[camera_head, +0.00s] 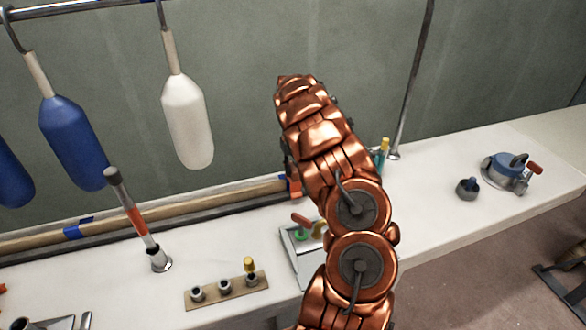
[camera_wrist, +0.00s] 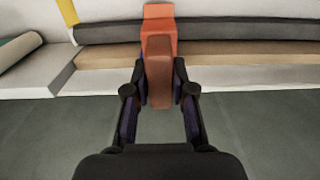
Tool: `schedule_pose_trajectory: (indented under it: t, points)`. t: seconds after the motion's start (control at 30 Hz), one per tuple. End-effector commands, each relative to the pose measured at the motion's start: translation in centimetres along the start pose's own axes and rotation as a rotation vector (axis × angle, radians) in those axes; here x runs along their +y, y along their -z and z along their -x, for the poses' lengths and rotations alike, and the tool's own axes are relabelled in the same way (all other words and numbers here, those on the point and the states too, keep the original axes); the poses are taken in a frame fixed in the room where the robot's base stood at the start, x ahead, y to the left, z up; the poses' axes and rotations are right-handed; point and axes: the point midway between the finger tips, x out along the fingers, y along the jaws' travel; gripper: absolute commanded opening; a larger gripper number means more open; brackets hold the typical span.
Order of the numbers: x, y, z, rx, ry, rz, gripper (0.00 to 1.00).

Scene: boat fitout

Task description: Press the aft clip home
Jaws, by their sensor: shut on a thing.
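An orange clip (camera_wrist: 158,22) shows in the wrist view across the wooden batten and dark strip along the wall. Its reddish-brown part (camera_wrist: 159,78) lies between my fingers; I cannot tell whether this is the same piece in shade. My gripper (camera_wrist: 160,85) is shut on it, with one dark finger on each side. In the head view a bit of orange (camera_head: 294,187) shows at the batten, beside my copper arm. My arm hides the gripper there. How fully the clip is seated cannot be told.
The batten (camera_head: 180,212) runs along the back of the white counter (camera_head: 110,285). A red-banded upright tool (camera_head: 138,222), a socket board (camera_head: 226,290) and a grey tray (camera_head: 292,250) stand near my arm. Fenders (camera_head: 188,120) hang at left. A blue-topped fitting (camera_head: 507,172) stands at right.

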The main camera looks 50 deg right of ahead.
Motion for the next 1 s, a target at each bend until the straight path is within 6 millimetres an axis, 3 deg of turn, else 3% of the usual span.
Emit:
schedule_pose_trajectory:
  t: [1.0]
  points:
    - [-0.04,-0.04,-0.95,-0.002,0.001,0.000,0.00]
